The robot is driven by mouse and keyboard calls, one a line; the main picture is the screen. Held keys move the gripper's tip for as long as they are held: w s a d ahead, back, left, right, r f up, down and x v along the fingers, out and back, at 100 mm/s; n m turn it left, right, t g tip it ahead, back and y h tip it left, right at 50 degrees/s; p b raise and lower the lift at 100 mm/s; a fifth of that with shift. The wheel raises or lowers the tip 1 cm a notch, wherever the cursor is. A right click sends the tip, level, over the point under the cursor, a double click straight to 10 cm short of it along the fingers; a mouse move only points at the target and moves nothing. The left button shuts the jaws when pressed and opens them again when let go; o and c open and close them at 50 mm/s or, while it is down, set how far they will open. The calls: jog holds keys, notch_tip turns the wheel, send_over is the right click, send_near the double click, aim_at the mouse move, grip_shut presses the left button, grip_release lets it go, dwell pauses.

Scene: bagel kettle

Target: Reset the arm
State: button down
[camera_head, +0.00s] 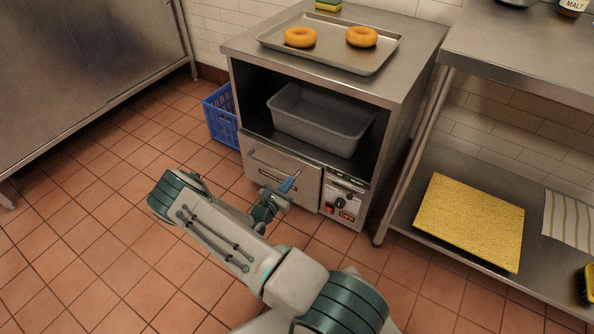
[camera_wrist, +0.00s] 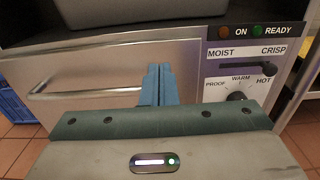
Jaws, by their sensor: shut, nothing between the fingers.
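My arm reaches forward from the bottom of the head view. My gripper (camera_head: 291,183) is in front of the steel drawer front (camera_head: 270,168) of the cabinet, near its right end. In the wrist view my gripper (camera_wrist: 159,72) shows its two blue fingers pressed together with nothing between them. The drawer (camera_wrist: 110,75) is shut, and its bar handle (camera_wrist: 85,93) lies to the left of the fingers. The gap between fingertips and drawer front is hard to judge.
A control panel (camera_head: 343,199) with a knob is right of the drawer. A grey tub (camera_head: 320,118) sits in the open bay above. Two bagels lie on a tray (camera_head: 370,66) on top. A blue crate (camera_head: 222,116) stands left, a steel shelf (camera_head: 400,212) right. The left floor is clear.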

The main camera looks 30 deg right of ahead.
jog(key=p+v, duration=0.1)
jog(key=v, duration=0.5)
jog(key=s+r+m+g+y+p, duration=0.1)
jog(key=s+r+m+g+p, duration=0.3)
jog(key=r, duration=0.7)
jog(key=s+r+m+g+y+p, duration=0.2)
jog(key=r+m+g+p, duration=0.3)
jog(key=r, duration=0.6)
jog(key=s+r+m+g+y+p, duration=0.15)
jog(key=r+m+p, duration=0.35)
jog(key=r, duration=0.6)
jog(key=s+a+r+m+t+y+p, duration=0.1)
jog(key=s+a+r+m+y+p, duration=0.2)
jog(key=r, duration=0.8)
jog(key=s+a+r+m+t+y+p, duration=0.2)
jog(key=s+a+r+m+y+p, duration=0.1)
jog(key=r, duration=0.8)
jog(key=s+a+r+m+t+y+p, duration=0.1)
jog(key=s+a+r+m+y+p, duration=0.3)
jog(key=s+r+p, duration=0.4)
notch_tip(320, 180, up, 4)
jog(key=shift+s+a+r+y+p, duration=0.1)
jog(key=shift+s+a+y+p, duration=0.25)
jog(key=shift+s+a+y, duration=0.5)
jog(key=shift+s+t, duration=0.25)
